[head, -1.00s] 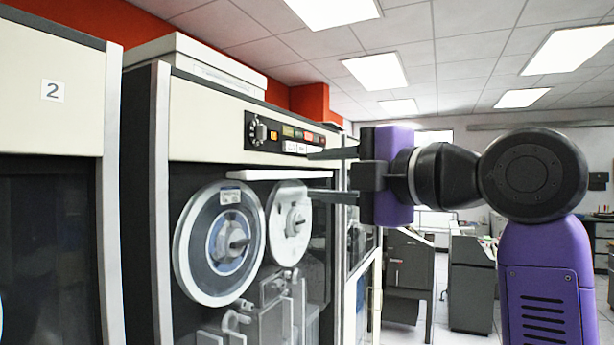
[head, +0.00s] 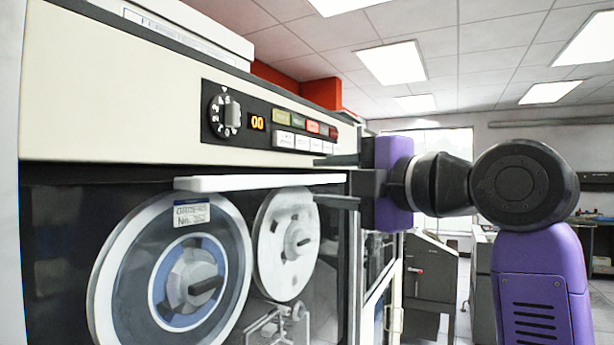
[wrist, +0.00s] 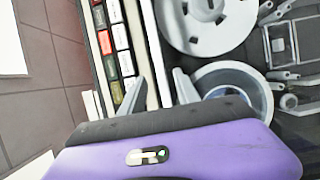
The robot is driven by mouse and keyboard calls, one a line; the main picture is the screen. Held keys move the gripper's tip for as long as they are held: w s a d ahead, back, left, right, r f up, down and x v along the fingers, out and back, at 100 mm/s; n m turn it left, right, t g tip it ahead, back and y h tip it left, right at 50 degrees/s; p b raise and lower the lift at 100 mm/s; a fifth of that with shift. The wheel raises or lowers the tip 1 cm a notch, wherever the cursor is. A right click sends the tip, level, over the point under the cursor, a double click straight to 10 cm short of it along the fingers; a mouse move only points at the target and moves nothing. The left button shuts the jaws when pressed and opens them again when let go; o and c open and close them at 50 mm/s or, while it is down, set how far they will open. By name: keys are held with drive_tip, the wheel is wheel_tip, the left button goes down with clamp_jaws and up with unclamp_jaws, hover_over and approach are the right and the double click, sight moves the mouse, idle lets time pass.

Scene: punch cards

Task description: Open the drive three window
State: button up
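The tape drive in front of me has a dark glass window (head: 60,230) with a long white handle bar (head: 225,183) along its top edge. The fingers are apart, and I see no clear contact with the bar. In the wrist view the bar (wrist: 157,50) runs down between the two fingers of my gripper (wrist: 163,88). The window appears shut.
Behind the glass are a large tape reel (head: 185,280) and a smaller white reel (head: 288,243). A control panel (head: 270,122) with a dial, an orange display and buttons sits above the bar. A grey machine (head: 430,275) stands farther back on the right, with open floor near it.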

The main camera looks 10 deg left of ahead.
sight(301, 181)
drive_tip(key=shift+p+x, duration=0.95)
drive_tip(key=shift+x, duration=1.8)
clamp_jaws()
